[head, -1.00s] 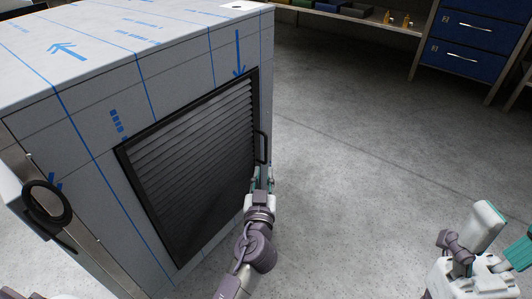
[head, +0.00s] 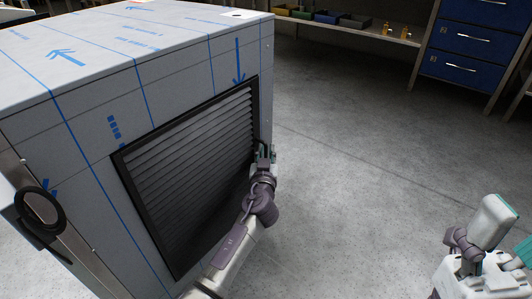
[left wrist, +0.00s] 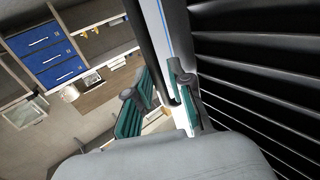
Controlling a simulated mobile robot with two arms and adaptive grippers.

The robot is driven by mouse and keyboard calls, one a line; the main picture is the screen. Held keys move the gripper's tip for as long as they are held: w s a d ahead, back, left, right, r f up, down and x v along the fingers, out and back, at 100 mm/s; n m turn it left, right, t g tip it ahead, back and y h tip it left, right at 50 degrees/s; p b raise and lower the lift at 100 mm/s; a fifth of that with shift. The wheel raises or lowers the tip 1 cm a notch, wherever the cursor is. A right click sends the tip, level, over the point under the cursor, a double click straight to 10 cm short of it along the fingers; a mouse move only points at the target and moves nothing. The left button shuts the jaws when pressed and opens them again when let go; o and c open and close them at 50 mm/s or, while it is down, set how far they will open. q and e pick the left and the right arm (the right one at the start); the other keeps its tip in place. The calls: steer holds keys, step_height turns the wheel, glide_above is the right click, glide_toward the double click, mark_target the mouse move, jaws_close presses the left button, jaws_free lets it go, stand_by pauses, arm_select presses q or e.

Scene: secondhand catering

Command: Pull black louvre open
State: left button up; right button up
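The black louvre (head: 190,170) is a slatted panel in a black frame on the front of a grey-white cabinet (head: 70,110). It looks closed. Its slats (left wrist: 260,70) fill the right of the left wrist view. A black bar handle (left wrist: 148,45) runs along its right edge. In the head view the handle is mostly hidden by my left gripper (head: 265,152). In the left wrist view my left gripper (left wrist: 164,103) has its teal fingers apart, one on each side of the handle's end. A gap shows between the fingers and the bar.
Blue drawers (head: 465,40) and a shelf with bins (head: 325,17) stand at the back right. Open grey floor (head: 370,150) lies right of the cabinet. A black ring-shaped part (head: 38,212) sticks out at the cabinet's left side.

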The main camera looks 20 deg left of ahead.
arm_select(q)
jaws_close()
